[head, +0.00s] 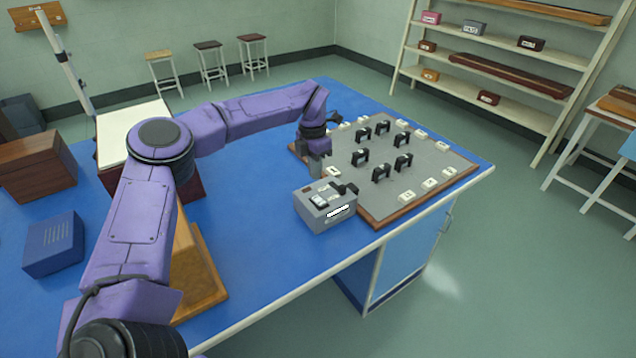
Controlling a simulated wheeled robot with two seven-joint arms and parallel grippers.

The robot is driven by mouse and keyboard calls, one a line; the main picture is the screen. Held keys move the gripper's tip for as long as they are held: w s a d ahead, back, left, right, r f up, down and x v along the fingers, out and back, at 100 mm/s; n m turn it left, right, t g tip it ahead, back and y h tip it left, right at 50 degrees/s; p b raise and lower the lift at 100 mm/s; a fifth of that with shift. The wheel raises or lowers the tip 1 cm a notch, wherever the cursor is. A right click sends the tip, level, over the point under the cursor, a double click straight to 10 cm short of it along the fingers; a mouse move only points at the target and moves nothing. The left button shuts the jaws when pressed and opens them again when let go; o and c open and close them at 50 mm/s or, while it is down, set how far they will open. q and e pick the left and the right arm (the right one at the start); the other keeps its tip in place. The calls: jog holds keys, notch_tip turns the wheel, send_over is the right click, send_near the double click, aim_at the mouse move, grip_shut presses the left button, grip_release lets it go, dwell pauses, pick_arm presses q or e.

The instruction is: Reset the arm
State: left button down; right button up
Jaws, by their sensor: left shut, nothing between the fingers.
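My left arm comes in from the left, purple, and reaches over the blue bench (262,265). My left gripper (316,172) points down near the left edge of a grey board (420,160) with a wooden rim, just behind a grey box. It is shut and holds nothing. The board carries several black upright holders and small white labelled tags. The grey box (326,208) has a switch and a label on it and stands at the board's front left corner. Whether the gripper touches the board or box I cannot tell. My right gripper is not in view.
A wooden box (38,165) and a blue box (53,244) stand at the left. A wooden stand (205,275) is partly hidden behind my arm. Shelves (490,70) with small boxes stand at the back right. Stools (208,62) stand behind the bench. The bench's front middle is clear.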

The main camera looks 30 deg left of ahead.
pick_arm(q)
notch_tip(320, 180, up, 7)
jog(key=a, duration=0.1)
jog(key=shift+w, duration=0.2)
